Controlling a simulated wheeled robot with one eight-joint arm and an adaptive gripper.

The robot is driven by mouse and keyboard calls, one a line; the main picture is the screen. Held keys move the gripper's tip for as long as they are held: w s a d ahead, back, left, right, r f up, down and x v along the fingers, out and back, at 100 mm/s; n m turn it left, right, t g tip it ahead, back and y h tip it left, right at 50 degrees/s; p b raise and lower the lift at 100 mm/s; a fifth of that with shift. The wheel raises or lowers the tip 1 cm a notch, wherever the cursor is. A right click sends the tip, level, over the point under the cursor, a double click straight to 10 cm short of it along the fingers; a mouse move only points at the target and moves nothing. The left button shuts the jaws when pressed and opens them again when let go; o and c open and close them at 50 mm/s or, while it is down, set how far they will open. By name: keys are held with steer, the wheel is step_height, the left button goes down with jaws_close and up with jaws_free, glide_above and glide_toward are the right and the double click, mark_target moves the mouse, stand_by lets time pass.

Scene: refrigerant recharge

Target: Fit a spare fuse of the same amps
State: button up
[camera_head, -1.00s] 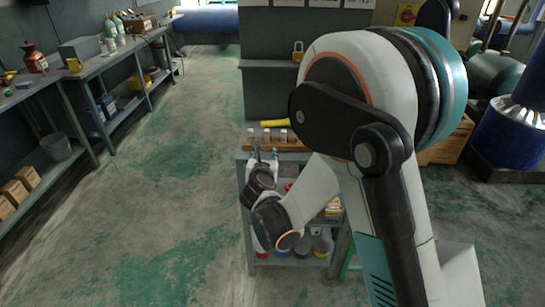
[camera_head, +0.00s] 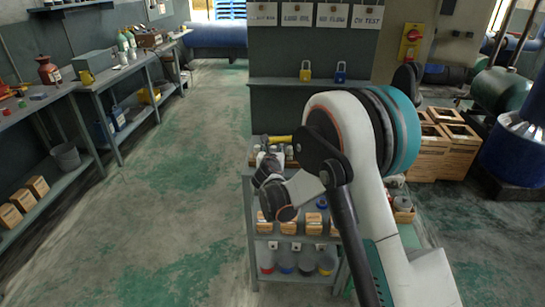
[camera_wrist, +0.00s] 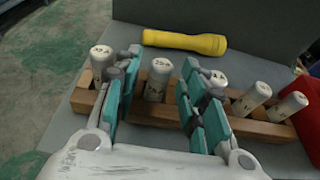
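Several white cylindrical fuses stand upright in a wooden rack (camera_wrist: 142,110) in the wrist view. One fuse (camera_wrist: 157,84) stands between the teal finger pads of my gripper (camera_wrist: 157,88), which is open, with a gap visible on both sides. Another fuse (camera_wrist: 101,60) is left of the fingers, and one (camera_wrist: 215,80) is partly behind the right finger. Two more fuses (camera_wrist: 252,97) (camera_wrist: 290,105) lean at the rack's right end. Their small labels are too blurred to read surely. In the head view my gripper (camera_head: 268,158) is over the grey cart's top and hides part of the rack.
A yellow flashlight (camera_wrist: 185,41) lies behind the rack. A red object (camera_wrist: 308,112) is at the right edge. The cart (camera_head: 250,222) has lower shelves with wooden boxes and jars. A dark panel (camera_head: 305,112) with two padlocks stands behind it. Floor to the left is clear.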

jaws_close()
steer(key=shift+r, duration=0.1)
steer(key=shift+r+p, duration=0.7)
steer(key=shift+r, duration=0.75)
steer(key=s+b, duration=0.1)
steer(key=s, duration=0.7)
steer(key=shift+a, duration=0.15)
